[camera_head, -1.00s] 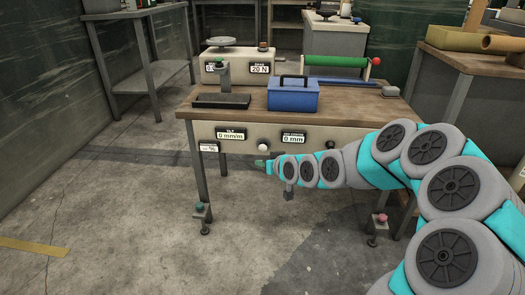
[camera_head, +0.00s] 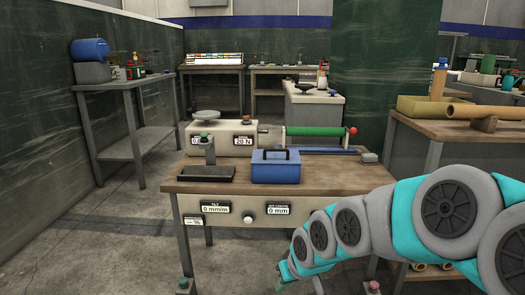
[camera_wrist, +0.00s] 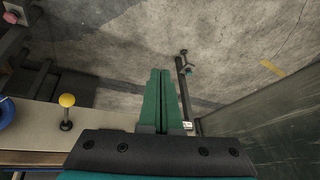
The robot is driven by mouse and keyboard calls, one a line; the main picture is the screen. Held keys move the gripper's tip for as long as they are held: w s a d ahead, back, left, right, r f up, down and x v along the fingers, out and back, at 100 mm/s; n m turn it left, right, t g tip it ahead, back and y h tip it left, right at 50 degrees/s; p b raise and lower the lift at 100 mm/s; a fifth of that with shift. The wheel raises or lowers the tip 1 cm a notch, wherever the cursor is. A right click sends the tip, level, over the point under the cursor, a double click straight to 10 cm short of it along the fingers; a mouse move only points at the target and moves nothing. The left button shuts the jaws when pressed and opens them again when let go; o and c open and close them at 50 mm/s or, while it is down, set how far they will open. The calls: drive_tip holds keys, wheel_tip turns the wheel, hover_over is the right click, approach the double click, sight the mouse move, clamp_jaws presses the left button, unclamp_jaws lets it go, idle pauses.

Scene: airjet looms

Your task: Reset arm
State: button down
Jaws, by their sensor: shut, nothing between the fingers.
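My arm reaches in from the right of the head view, in front of the workbench (camera_head: 350,180). My gripper (camera_head: 281,284) shows low in the head view, below the bench's front panel (camera_head: 240,214), partly cut by the frame edge. In the wrist view my gripper (camera_wrist: 160,72) has its two green fingers together, with nothing between them. The fingers point over the concrete floor (camera_wrist: 120,40) and appear clear of any object.
On the bench are a blue toolbox (camera_head: 276,168), a dark tray (camera_head: 205,174), a tension device (camera_head: 225,138) and a green roller (camera_head: 315,131). A yellow knob (camera_wrist: 67,100) stands beside my gripper in the wrist view. A side table (camera_head: 128,85) is at left; floor at left is clear.

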drive_tip(key=s+d+r+m+g+h+p, duration=0.1)
drive_tip(key=s+d, duration=0.4)
drive_tip(key=s, duration=0.9)
drive_tip(key=s+d+r+m+g+h+p, duration=0.1)
drive_tip(key=s+d+g, duration=0.4)
drive_tip(key=s, duration=1)
wheel_tip(320, 180, up, 2)
drive_tip(key=shift+m+h, duration=0.5)
drive_tip(key=shift+m, duration=0.6)
drive_tip(key=shift+w, duration=0.1)
